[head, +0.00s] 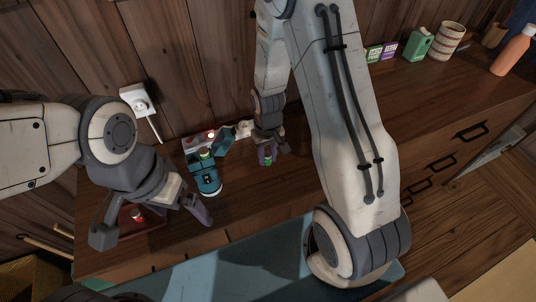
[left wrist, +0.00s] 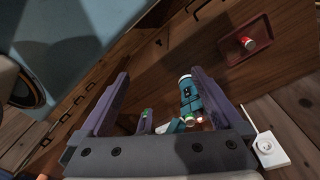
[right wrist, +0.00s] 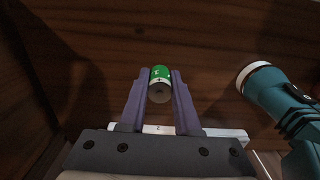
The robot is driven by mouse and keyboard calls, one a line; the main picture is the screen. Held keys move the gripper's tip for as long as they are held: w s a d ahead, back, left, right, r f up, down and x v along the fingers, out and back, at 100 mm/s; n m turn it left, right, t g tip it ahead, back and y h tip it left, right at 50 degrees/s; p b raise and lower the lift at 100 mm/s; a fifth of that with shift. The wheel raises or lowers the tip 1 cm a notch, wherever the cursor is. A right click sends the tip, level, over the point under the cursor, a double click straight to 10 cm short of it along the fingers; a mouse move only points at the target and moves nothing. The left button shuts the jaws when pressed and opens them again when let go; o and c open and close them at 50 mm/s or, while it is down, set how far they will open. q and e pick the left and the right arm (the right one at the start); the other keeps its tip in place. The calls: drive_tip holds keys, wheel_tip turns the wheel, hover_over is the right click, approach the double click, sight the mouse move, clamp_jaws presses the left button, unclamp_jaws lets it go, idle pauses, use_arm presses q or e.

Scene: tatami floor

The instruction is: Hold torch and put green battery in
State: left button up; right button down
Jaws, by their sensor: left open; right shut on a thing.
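The teal torch (head: 208,182) lies on the wooden worktop; it also shows in the left wrist view (left wrist: 188,92) and at the right of the right wrist view (right wrist: 280,100). A green piece (head: 205,153) shows at its back end; I cannot tell whether it is inside. My right gripper (head: 267,157) is shut on a green battery (right wrist: 160,75), to the right of the torch and apart from it. My left gripper (head: 152,222) is open and empty, its fingers spread above the worktop to the torch's left.
A red battery (head: 137,215) lies in a dark red tray (head: 128,238) below my left gripper. A pale case with red spots (head: 198,141) stands behind the torch. A white wall socket (head: 139,98) is behind. Boxes, a cup (head: 447,40) and an orange bottle (head: 511,52) stand far right.

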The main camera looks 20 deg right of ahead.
use_arm(q)
drive_tip(key=w+a+f+n+t, duration=0.1)
drive_tip(key=w+a+f+n, duration=0.35)
drive_tip(key=w+a, duration=0.35)
use_arm(e)
drive_tip(key=shift+d+r, duration=0.1)
drive_tip(key=shift+r, duration=0.15)
drive_tip(key=shift+r+p, duration=0.1)
drive_tip(key=shift+p, duration=0.25)
use_arm(q)
drive_tip(key=n+g+h, duration=0.2)
drive_tip(key=n+h, duration=1.1)
drive_tip(key=n, duration=0.6)
approach(205, 182)
drive_tip(key=f, duration=0.2)
drive_tip(key=w+f, duration=0.1)
drive_tip(key=shift+w+a+f, duration=0.1)
drive_tip(key=shift+a+f, duration=0.1)
drive_tip(key=shift+f, duration=0.2)
drive_tip(key=shift+w+f+n+t, duration=0.4)
drive_tip(key=shift+n, duration=0.15)
drive_tip(key=shift+w+d+f+h, duration=0.15)
drive_tip(key=shift+d+h, duration=0.15)
drive_tip(key=shift+d, duration=0.15)
drive_tip(key=b+x, duration=0.1)
drive_tip(key=x, duration=0.8)
drive_tip(key=shift+b, duration=0.35)
use_arm(e)
drive_tip(key=shift+f, duration=0.8)
